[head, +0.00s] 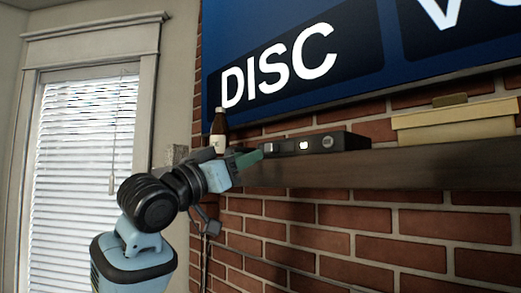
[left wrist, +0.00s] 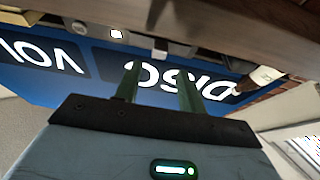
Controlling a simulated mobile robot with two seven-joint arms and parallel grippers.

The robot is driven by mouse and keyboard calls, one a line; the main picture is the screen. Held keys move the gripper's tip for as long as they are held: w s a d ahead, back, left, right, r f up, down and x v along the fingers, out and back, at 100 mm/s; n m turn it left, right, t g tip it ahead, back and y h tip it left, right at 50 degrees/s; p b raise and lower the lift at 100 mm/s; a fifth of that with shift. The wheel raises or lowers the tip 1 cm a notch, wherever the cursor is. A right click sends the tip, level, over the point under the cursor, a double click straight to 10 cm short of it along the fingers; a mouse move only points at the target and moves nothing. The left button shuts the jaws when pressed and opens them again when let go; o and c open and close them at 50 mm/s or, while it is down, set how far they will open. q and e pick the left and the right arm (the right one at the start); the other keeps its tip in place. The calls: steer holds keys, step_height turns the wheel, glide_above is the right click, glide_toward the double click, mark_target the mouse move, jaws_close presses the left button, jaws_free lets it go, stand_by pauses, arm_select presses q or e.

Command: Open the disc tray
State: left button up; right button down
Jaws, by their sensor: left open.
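A black disc player (head: 345,141) sits on the wooden mantel shelf, with a small lit white button and round controls on its front. No tray shows sticking out of it; its left end is partly hidden by my gripper. My left gripper (head: 248,158) is at the left front end of the player, with greenish fingers pointing toward it. I cannot tell whether they touch it. In the left wrist view, turned upside down, the two fingers (left wrist: 160,85) are apart with nothing between them, and the lit button (left wrist: 116,33) shows beyond them. My right gripper is not in view.
A dark bottle with a pale label (head: 219,130) stands left of the player, close to my gripper. A yellowish box (head: 455,126) sits on the shelf (head: 400,168) at right. A blue screen (head: 300,50) reading DISC hangs above. Brick wall lies below.

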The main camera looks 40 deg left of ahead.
mark_target(268, 147)
arm_select(q)
steer(key=shift+x, duration=2.95)
jaws_close()
